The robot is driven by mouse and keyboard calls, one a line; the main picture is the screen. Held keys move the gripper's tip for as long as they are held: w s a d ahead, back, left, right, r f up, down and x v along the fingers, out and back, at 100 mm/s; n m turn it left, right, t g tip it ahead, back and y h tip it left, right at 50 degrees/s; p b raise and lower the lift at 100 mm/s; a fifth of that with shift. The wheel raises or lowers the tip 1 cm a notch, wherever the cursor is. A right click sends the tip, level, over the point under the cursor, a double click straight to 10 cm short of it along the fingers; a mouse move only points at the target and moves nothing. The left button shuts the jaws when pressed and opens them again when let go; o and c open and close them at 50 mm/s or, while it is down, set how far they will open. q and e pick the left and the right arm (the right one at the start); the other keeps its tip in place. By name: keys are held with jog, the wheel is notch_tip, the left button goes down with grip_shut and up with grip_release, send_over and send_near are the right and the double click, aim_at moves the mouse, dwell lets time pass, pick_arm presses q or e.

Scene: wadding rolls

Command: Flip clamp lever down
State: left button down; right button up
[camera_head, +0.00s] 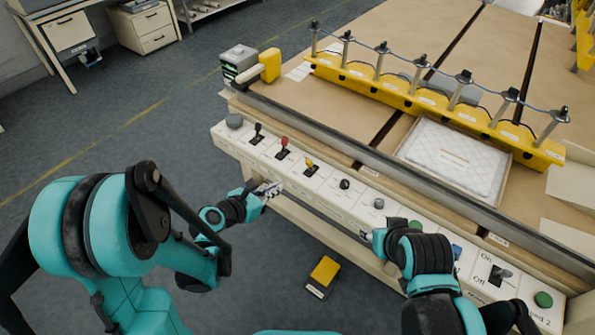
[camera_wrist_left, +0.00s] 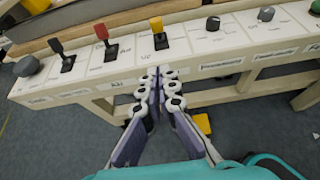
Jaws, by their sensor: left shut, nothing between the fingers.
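A white control panel (camera_head: 325,190) runs along the front of the table, with three levers near its left end: black (camera_head: 257,131), red (camera_head: 284,144) and yellow (camera_head: 310,165). In the left wrist view the black (camera_wrist_left: 58,50), red (camera_wrist_left: 102,36) and yellow (camera_wrist_left: 157,28) levers stand up from their slots. I cannot read which one is the clamp lever. My left gripper (camera_head: 272,188) is shut and empty, just in front of the panel below the levers. The wrist view shows its fingers (camera_wrist_left: 160,76) together, pointing toward the yellow lever and apart from it. My right gripper (camera_head: 370,237) is near the panel's middle, its fingers mostly hidden.
Grey knobs (camera_head: 235,121) and green buttons (camera_head: 543,299) share the panel. A yellow clamp bar (camera_head: 420,100) with several posts crosses the table behind, beside a wrapped white pad (camera_head: 452,158). A yellow pedal (camera_head: 324,272) lies on the floor below. Space above the levers is clear.

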aim_at(310, 165)
pick_arm(q)
jog(key=shift+w+d+r+b+x, duration=0.15)
jog(key=shift+r+b+x, duration=0.4)
jog(key=shift+x, duration=1.6)
jog(key=shift+w+d+r+b+x, duration=0.2)
jog(key=shift+b+x, duration=0.65)
jog(key=shift+x, duration=1.3)
jog(key=shift+w+r+b+x, duration=0.1)
jog(key=shift+r+b+x, duration=0.5)
jog(key=shift+x, duration=1.55)
